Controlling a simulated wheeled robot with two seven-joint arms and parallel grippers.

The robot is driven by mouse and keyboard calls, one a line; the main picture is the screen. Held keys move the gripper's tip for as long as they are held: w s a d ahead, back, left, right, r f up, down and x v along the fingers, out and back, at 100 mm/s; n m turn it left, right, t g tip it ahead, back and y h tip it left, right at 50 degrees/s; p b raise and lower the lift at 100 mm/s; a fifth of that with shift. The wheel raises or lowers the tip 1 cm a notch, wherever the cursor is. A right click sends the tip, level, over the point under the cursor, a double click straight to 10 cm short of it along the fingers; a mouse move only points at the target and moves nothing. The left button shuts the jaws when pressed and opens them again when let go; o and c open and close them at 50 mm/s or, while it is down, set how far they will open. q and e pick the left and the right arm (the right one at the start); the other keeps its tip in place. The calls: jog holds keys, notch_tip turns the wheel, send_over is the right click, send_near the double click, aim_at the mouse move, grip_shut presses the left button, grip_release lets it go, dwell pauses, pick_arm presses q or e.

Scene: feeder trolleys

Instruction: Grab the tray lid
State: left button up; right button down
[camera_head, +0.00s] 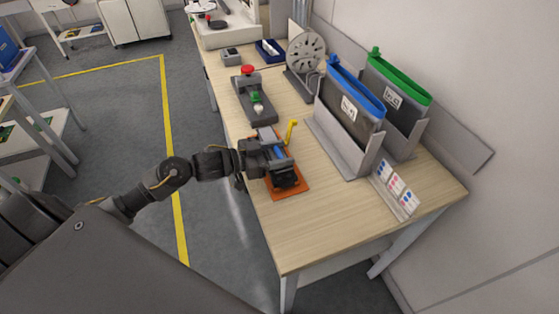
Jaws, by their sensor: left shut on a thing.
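My left gripper (274,156) reaches in from the left over the near-left edge of the wooden table. It is shut on a small part of the fixture there, which looks like the tray lid; the fingers hide most of it. The fixture has an orange base plate (291,192), a black block (285,178) at its near end, and a blue part beside the fingers. A yellow lever (292,131) stands up at its far side. My right gripper is not in view.
A grey fixture with a red knob (248,69) stands farther back. Two dark bins with a blue rim (356,88) and a green rim (400,79) stand at the right, with a card rack (397,190) in front. The near table end (330,230) is clear.

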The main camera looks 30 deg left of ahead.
pick_arm(q)
jog(key=s+d+r+p, duration=0.4)
jog(key=s+r, duration=0.5)
jog(key=s, duration=0.4)
jog(key=shift+d+r, duration=0.3)
jog(key=shift+d, duration=0.25)
jog(key=shift+w+f, duration=0.1)
